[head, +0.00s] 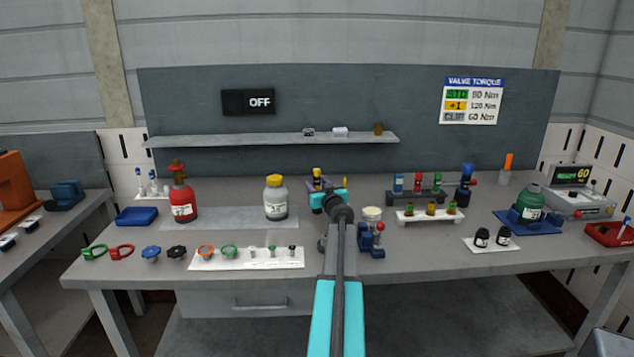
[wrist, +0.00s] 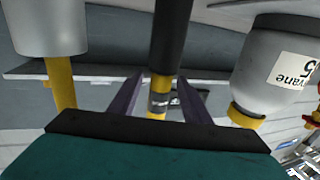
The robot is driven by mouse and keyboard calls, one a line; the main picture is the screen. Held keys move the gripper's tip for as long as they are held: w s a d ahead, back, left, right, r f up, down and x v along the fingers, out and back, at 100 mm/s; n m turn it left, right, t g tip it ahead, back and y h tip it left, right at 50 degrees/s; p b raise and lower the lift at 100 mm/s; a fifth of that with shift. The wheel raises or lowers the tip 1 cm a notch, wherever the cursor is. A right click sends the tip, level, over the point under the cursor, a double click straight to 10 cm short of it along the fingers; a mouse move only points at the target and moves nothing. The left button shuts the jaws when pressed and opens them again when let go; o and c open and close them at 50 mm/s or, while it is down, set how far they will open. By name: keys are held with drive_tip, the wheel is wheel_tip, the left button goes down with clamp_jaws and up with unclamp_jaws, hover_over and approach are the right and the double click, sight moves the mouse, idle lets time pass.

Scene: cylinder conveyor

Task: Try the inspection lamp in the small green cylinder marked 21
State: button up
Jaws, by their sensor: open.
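A small green cylinder (head: 530,202) stands on a blue mat at the right of the bench; its number is too small to read. My gripper (head: 324,187) is over the back middle of the bench, with its jaws open. Between its dark fingers (wrist: 160,95) in the wrist view is a slim black and yellow tool (wrist: 159,82) with a grey band. It looks like the inspection lamp, and its yellow and black top shows in the head view (head: 317,173). Whether the fingers touch it I cannot tell.
A grey cylinder with a yellow cap (head: 275,203) stands left of my gripper. A blue fixture (head: 371,240) and a white-topped jar (head: 372,213) are close on the right. Farther right are small racks (head: 429,216) and two black pieces on a white plate (head: 491,247).

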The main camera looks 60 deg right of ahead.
drive_tip(key=shift+p+x, duration=0.55)
drive_tip(key=shift+x, duration=1.1)
clamp_jaws()
drive_tip(key=shift+r, duration=0.1)
wheel_tip(320, 180, up, 18)
drive_tip(key=shift+b, duration=0.35)
idle(0.5)
